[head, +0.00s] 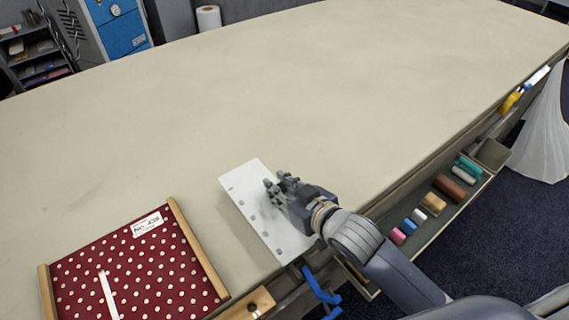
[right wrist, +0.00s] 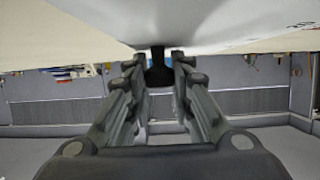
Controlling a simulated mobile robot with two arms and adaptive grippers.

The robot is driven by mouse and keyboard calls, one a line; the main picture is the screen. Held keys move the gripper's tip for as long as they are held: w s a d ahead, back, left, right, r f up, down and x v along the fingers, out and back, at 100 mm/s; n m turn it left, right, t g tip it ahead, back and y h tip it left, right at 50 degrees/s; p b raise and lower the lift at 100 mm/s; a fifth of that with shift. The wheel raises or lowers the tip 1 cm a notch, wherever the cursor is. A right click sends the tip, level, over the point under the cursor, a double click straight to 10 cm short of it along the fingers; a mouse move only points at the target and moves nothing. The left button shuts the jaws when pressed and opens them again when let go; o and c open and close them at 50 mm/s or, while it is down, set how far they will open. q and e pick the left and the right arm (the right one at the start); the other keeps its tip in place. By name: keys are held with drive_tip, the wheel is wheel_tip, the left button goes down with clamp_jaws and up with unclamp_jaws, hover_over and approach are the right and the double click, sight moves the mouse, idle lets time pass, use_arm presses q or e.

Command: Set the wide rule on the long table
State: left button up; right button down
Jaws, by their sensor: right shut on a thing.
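The wide rule (head: 245,193) is a flat white plate with a row of small dark marks. In the head view it lies over the near part of the long table (head: 330,90), right of the red dotted cloth. My right gripper (head: 280,183) is over its right half and hides part of it. In the right wrist view the white plate (right wrist: 215,28) spans the top, and my right gripper (right wrist: 160,65) is shut on its dark grip (right wrist: 158,72). I cannot tell whether the plate touches the table. My left gripper is out of view.
A red dotted cloth panel (head: 150,270) with wooden side bars lies at the left front. A tray (head: 425,230) of coloured rolls hangs along the near edge. A blue hooked thing (head: 318,287) is below the edge. The far tabletop is clear.

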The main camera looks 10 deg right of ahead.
drive_tip(key=w, duration=0.1)
drive_tip(key=w+d, duration=0.1)
drive_tip(key=w, duration=0.2)
drive_tip(key=shift+w+d+p, duration=0.35)
drive_tip(key=shift+w+d, duration=0.05)
drive_tip(key=w, duration=0.1)
drive_tip(key=w+d, duration=0.1)
drive_tip(key=w, duration=0.2)
drive_tip(key=shift+w+d+f+p, duration=0.3)
drive_tip(key=shift+f+p, duration=0.05)
drive_tip(key=shift+w+d+f, duration=0.1)
drive_tip(key=shift+w, duration=0.25)
drive_tip(key=shift+w+f, duration=0.1)
drive_tip(key=shift+w, duration=0.05)
wheel_tip(320, 180, down, 2)
drive_tip(key=shift+f+p, duration=0.1)
drive_tip(key=shift+p, duration=0.25)
drive_tip(key=shift+f, duration=0.55)
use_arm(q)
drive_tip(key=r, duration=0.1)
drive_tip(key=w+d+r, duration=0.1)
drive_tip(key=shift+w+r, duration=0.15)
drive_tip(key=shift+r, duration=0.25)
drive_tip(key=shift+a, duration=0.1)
